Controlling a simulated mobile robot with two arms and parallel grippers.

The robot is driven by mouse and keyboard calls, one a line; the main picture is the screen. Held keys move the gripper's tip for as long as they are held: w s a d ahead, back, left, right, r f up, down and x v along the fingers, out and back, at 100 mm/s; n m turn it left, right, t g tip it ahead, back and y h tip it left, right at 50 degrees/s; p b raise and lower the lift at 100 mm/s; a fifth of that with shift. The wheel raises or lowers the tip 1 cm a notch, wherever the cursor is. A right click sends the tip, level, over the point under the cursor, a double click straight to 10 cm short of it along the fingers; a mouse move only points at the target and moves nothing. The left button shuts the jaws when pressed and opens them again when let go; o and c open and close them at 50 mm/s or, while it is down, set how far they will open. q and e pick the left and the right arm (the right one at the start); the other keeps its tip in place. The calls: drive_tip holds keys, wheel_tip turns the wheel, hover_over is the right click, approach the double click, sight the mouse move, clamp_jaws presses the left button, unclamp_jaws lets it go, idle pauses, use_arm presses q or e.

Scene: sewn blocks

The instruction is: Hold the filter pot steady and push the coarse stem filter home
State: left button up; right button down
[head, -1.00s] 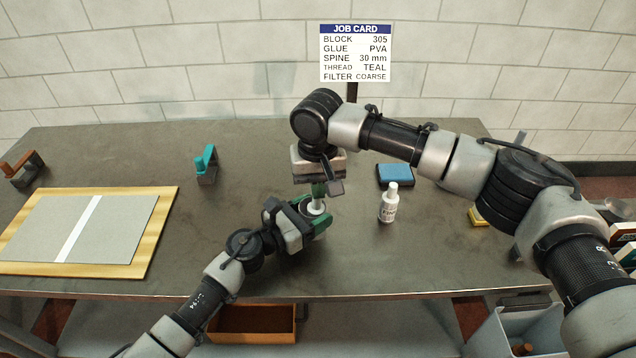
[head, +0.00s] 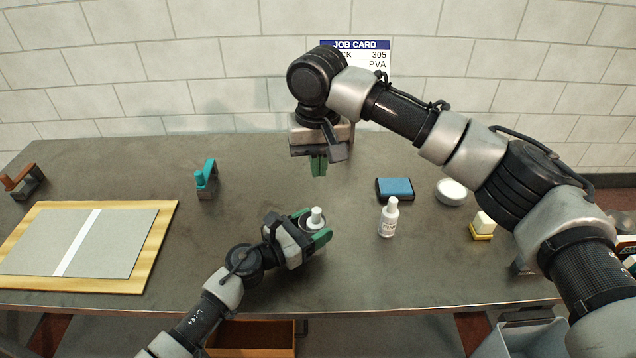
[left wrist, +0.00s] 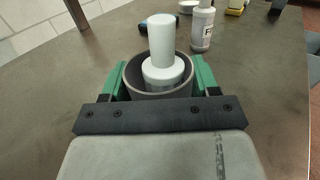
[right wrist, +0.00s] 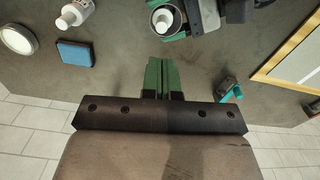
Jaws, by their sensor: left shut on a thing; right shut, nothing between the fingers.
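The filter pot is a grey round cup (left wrist: 131,77) on the bench, between the green fingers of my left gripper (head: 317,226), which is shut on it. The white stem filter (left wrist: 161,42) stands upright inside the pot, its stem rising above the rim; a wider white collar sits within the pot's mouth. It also shows in the head view (head: 316,215) and the right wrist view (right wrist: 161,20). The pot's floor is hidden. My right gripper (head: 319,168) is shut and empty, above and behind the pot, clear of the stem.
A white bottle (head: 389,220), a blue pad (head: 395,188) and a white bowl (head: 451,191) stand right of the pot. A teal tool (head: 206,178) and a framed board (head: 152,240) lie left. The job card (head: 375,64) is partly hidden by my right arm.

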wheel_tip(320, 180, up, 5)
drive_tip(key=shift+f, duration=0.1)
drive_tip(key=c, duration=1.8)
unclamp_jaws()
drive_tip(key=o, duration=0.5)
drive_tip(key=shift+o, duration=1.2)
drive_tip(key=shift+d+f, duration=0.1)
drive_tip(key=shift+o, duration=0.7)
drive_tip(key=w+d+f+n+t+h, duration=0.1)
drive_tip(key=d+f+n+t, duration=0.3)
drive_tip(key=f, duration=0.7)
drive_tip(key=shift+w+d+n+h, duration=0.2)
drive_tip(key=shift+w+n+h, duration=0.1)
drive_tip(key=shift+w+n, duration=0.55)
drive_tip(key=n+t+y, duration=0.2)
drive_tip(key=n+t, duration=0.9)
drive_tip(key=n, duration=1.8)
approach(316, 214)
drive_tip(key=shift+x, duration=4.65)
